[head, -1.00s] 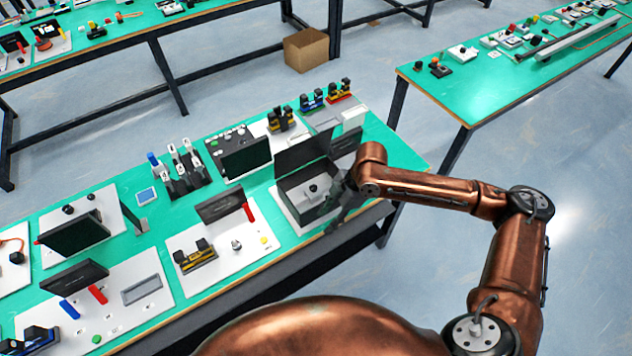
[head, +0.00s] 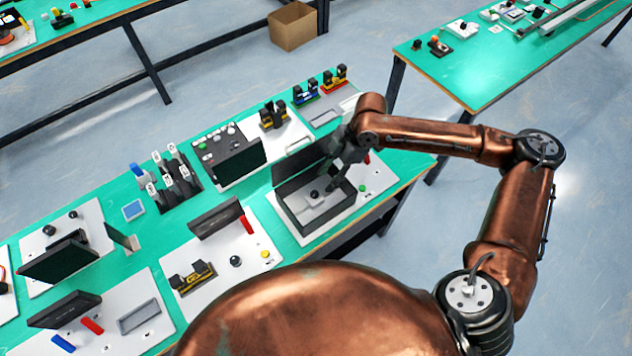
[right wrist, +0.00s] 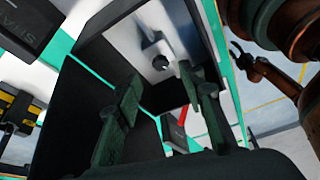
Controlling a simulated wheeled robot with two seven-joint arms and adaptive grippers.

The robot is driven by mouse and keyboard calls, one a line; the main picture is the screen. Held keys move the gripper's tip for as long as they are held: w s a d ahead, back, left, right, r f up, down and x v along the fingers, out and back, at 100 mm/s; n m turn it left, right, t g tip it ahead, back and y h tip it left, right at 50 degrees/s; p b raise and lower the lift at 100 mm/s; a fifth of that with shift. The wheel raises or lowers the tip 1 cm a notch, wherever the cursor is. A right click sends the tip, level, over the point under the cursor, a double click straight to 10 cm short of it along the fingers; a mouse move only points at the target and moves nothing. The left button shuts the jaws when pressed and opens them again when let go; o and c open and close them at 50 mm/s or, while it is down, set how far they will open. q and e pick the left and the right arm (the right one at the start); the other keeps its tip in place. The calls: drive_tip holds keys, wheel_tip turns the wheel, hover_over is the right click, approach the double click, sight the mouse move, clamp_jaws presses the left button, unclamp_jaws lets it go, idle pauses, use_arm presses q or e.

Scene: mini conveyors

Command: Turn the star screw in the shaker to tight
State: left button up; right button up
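The shaker is an open-topped box with dark walls (head: 292,213) on a light base plate, at the near right end of the table in the head view. The black star screw (head: 315,194) sits on a grey block inside it. In the right wrist view the star screw (right wrist: 160,62) shows above and between the fingers, apart from them. My right gripper (head: 338,178) is over the right side of the box and partly hides its inside. In the right wrist view the right gripper (right wrist: 162,105) has its fingers spread with nothing between them.
A dark raised panel (head: 297,166) stands behind the box. A cardboard box (head: 293,26) is on the floor behind.

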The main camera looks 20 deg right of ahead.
sight(315, 193)
drive_tip(key=x, duration=0.5)
drive_tip(key=shift+w+a+f+b, duration=0.1)
drive_tip(key=shift+a+f+b, duration=0.1)
drive_tip(key=shift+a+b, duration=0.25)
drive_tip(key=shift+a+f, duration=0.15)
drive_tip(key=shift+f, duration=0.4)
use_arm(q)
drive_tip(key=shift+s+f, duration=0.25)
drive_tip(key=shift+s, duration=0.35)
drive_tip(key=shift+s+f, duration=0.25)
drive_tip(key=shift+s, duration=0.3)
use_arm(e)
clamp_jaws()
